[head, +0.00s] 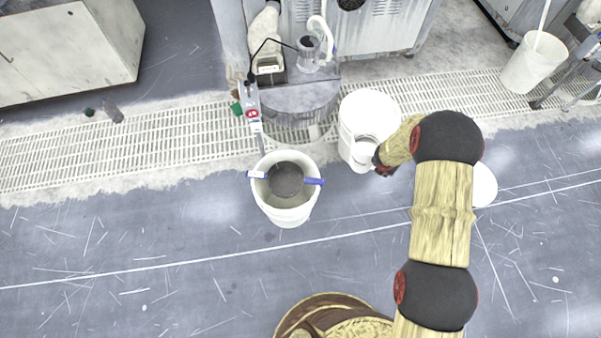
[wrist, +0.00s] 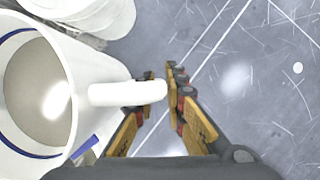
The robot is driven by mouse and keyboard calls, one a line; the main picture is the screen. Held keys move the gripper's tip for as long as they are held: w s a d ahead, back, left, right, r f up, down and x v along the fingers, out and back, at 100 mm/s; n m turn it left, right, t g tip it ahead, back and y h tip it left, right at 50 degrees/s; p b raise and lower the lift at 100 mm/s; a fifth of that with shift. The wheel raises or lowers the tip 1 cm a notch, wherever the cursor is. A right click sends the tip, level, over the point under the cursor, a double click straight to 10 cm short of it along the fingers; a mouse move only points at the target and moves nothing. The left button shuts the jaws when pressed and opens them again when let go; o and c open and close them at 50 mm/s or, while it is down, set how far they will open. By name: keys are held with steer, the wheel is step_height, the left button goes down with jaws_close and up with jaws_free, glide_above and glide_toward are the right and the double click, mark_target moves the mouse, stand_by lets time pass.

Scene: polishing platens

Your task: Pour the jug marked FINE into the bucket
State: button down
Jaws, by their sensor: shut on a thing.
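A white jug (wrist: 68,75) fills the left of the wrist view, its open mouth showing a pale inside and a blue line near the rim. My gripper (wrist: 158,85) is shut on its handle (wrist: 115,93). In the head view, the jug (head: 364,152) is beside my gripper (head: 380,160), in front of a white bucket (head: 385,103). No FINE mark is readable on it. The jug is apart from this bucket.
A round grey stand (head: 298,100) behind the buckets carries a clear jug (head: 309,52). A grated drain (head: 120,145) crosses the floor. A white round thing (head: 484,185) lies right of my arm. Another white bucket (head: 534,62) stands far right. The front left floor is clear.

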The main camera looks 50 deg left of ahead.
steer(key=s+a+f+n+g+y+b, duration=0.1)
steer(key=s+a+f+n+y+b, duration=0.1)
steer(key=s+a+f+n, duration=0.3)
steer(key=shift+s+a+n+b, duration=0.35)
steer(key=shift+s+a+n, duration=0.75)
steer(key=shift+s+a, duration=0.95)
